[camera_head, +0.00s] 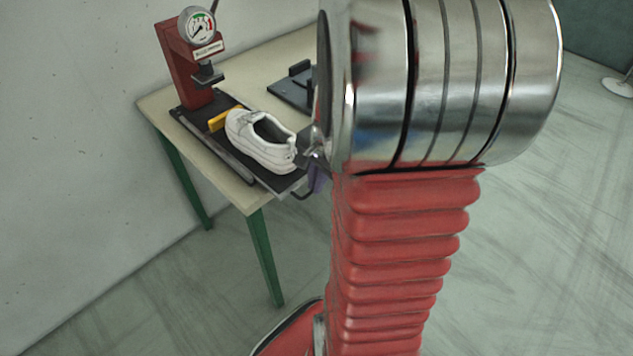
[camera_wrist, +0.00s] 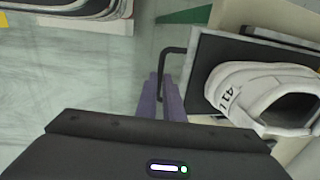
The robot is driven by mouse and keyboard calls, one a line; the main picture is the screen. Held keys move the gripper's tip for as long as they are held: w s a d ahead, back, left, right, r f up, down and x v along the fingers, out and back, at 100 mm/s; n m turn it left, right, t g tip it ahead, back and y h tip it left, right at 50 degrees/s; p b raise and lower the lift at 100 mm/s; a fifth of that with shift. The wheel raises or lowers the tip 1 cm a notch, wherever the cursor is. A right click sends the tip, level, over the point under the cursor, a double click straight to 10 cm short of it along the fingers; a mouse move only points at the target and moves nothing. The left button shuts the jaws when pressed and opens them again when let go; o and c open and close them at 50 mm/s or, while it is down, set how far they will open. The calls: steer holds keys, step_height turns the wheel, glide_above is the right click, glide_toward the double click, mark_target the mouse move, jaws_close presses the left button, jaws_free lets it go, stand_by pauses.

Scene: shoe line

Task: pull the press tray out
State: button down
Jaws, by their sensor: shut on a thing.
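The press tray (camera_head: 287,183) is a dark flat plate reaching out from the red press (camera_head: 184,62) to the table's front edge. A white shoe (camera_head: 262,140) sits on it. A thin dark handle (camera_head: 303,194) is at the tray's front end. My gripper (camera_head: 318,180), with purple fingers, is at that handle, partly hidden by my arm. In the wrist view, the purple fingers (camera_wrist: 167,100) are shut on the black bent handle (camera_wrist: 170,50).
The press has a round gauge (camera_head: 197,25) and a dark press head above its base. Another dark fixture (camera_head: 291,88) stands farther back on the table (camera_head: 240,72). Open floor lies in front of the table.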

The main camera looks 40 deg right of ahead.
steer(key=shift+s, duration=0.15)
steer(key=c, duration=1.9)
jaws_free()
step_height(320, 180, up, 14)
steer(key=s, duration=0.2)
steer(key=shift+s+f, duration=0.2)
steer(key=shift+s, duration=0.05)
